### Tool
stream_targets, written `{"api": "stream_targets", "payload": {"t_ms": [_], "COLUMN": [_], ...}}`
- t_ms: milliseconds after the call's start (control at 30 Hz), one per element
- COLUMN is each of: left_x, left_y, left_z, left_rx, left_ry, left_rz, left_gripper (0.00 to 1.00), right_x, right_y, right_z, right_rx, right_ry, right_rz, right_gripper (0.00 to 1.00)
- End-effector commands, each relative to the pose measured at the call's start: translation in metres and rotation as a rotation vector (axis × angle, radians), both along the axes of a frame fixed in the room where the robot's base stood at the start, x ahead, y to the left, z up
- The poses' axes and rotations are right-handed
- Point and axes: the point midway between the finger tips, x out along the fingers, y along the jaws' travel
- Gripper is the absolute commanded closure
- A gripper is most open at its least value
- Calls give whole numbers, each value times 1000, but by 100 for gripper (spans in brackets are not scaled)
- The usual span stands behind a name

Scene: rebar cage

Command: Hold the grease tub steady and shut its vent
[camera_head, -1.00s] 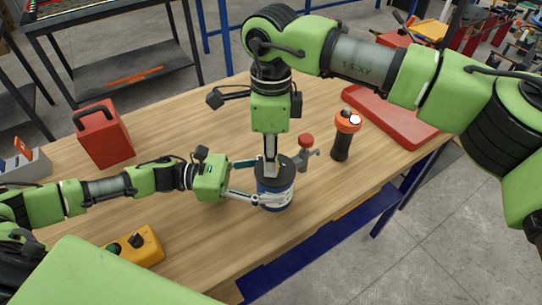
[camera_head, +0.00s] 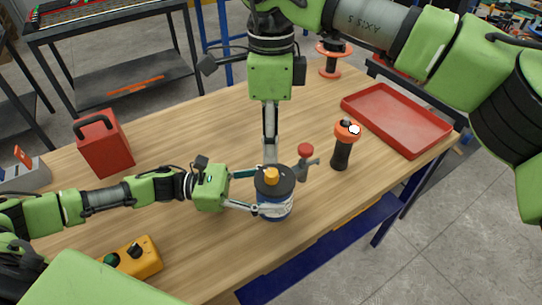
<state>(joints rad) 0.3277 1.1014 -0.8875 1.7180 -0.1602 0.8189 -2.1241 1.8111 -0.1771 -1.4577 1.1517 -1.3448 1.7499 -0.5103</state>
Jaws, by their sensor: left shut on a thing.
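The grease tub (camera_head: 275,208) stands upright on the wooden table, with a blue and white body and a dark lid. An orange-yellow vent knob (camera_head: 271,175) sits on the lid. My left gripper (camera_head: 258,192) reaches in from the left and is shut on the tub, one finger at its near side and the other partly hidden behind it. My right gripper (camera_head: 270,155) points down just behind the knob in the picture. Its fingers are seen edge-on, so their gap and any contact with the knob cannot be told.
A red-knobbed grey valve (camera_head: 305,163) stands close right of the tub, with an orange-topped black flashlight (camera_head: 342,150) beyond. A red tray (camera_head: 395,118), red box (camera_head: 104,145), yellow control box (camera_head: 137,258) and orange spool (camera_head: 330,62) are farther off. Table front of the tub is clear.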

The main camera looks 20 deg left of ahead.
Motion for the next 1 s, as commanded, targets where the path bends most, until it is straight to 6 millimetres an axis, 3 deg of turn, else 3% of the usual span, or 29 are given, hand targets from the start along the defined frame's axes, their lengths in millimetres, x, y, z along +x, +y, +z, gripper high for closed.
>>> {"api": "stream_targets", "payload": {"t_ms": [100,233,700,733,767,800,1000], "left_x": [0,0,0,0,0,0,0], "left_y": [0,0,0,0,0,0,0], "left_z": [-1,-1,-1,-1,-1,-1,0], "left_rx": [2,1,1,1,1,1,1], "left_ry": [1,0,1,1,1,1,0], "left_rz": [0,0,0,0,0,0,0], "left_gripper": [87,87,87,36,28,24,24], "right_x": [1,2,2,2,2,2,2], "right_y": [1,1,1,0,0,0,0], "right_z": [21,35,40,40,40,40,40], "right_rx": [1,0,1,1,1,1,1], "right_ry": [-1,-1,1,1,1,1,1], "right_rz": [-1,0,0,0,0,0,0], "right_gripper": [63,63,63,63,63,63,63]}}
